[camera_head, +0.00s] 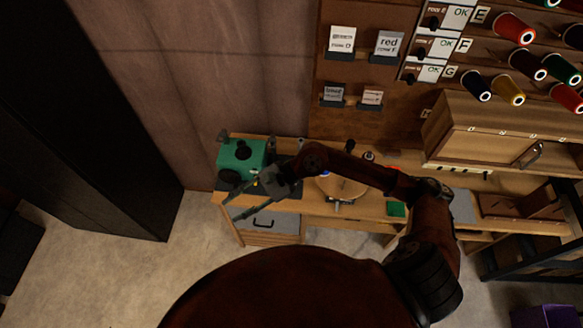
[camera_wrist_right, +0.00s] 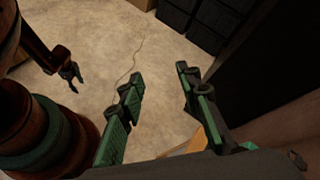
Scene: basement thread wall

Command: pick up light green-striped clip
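I cannot make out a light green-striped clip in either view. My right gripper (camera_head: 231,208) reaches left across the workbench in the head view and hangs off its left front, below the green box. In the right wrist view its two green-padded fingers (camera_wrist_right: 160,77) are wide apart with only floor between them, so it is open and empty. My left gripper (camera_wrist_right: 70,76) shows small at the left of the right wrist view, over the floor. Its fingers are too small and dark to judge.
The wooden workbench (camera_head: 290,203) carries a green box (camera_head: 240,154), a round wooden disc (camera_head: 341,187) and a small green block (camera_head: 396,209). Thread spools (camera_head: 514,29) and label cards (camera_head: 341,40) are on the wall behind. A tall black cabinet (camera_head: 85,110) stands left. Floor before the bench is clear.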

